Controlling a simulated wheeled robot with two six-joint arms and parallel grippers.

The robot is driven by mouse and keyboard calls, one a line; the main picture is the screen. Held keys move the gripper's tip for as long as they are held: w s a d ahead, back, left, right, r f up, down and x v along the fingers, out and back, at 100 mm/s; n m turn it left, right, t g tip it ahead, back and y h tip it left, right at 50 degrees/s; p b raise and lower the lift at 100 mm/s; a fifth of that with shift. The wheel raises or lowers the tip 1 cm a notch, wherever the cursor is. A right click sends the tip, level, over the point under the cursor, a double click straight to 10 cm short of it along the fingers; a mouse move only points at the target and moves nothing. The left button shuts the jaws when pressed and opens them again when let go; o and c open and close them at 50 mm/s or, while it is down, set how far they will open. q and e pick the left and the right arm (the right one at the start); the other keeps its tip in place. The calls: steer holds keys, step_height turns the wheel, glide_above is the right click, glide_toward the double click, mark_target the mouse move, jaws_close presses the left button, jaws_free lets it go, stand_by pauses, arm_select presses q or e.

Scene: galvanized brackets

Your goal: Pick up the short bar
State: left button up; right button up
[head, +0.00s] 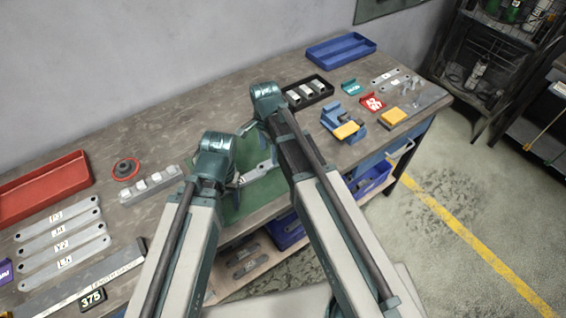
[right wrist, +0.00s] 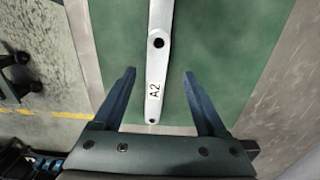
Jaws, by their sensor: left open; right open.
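A pale metal bar (right wrist: 157,60) marked A2, with round holes, lies on the green mat (right wrist: 225,45) in the right wrist view. My right gripper (right wrist: 158,76) is open, with one finger on each side of the bar's marked end and gaps on both sides. The bar's far end runs out of the top of that view. In the head view a part of the bar (head: 258,169) shows between my arms on the green mat (head: 232,206). My left gripper (head: 238,181) is open and mostly hidden behind its own arm there.
Several long labelled bars (head: 65,240) and a red tray (head: 42,188) lie at the left. A grey block with pale pieces (head: 152,184) stands beside the mat. At the right are a black tray (head: 307,93), a blue-and-yellow vise (head: 343,122) and a blue tray (head: 341,50).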

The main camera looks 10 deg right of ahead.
mark_target(269, 163)
arm_select(q)
step_height(269, 163, down, 5)
steer(key=b, duration=0.5)
steer(key=shift+f, duration=0.15)
arm_select(e)
steer(key=f, duration=0.5)
steer(key=shift+s+f, duration=0.15)
steer(key=shift+s, duration=0.1)
jaws_close()
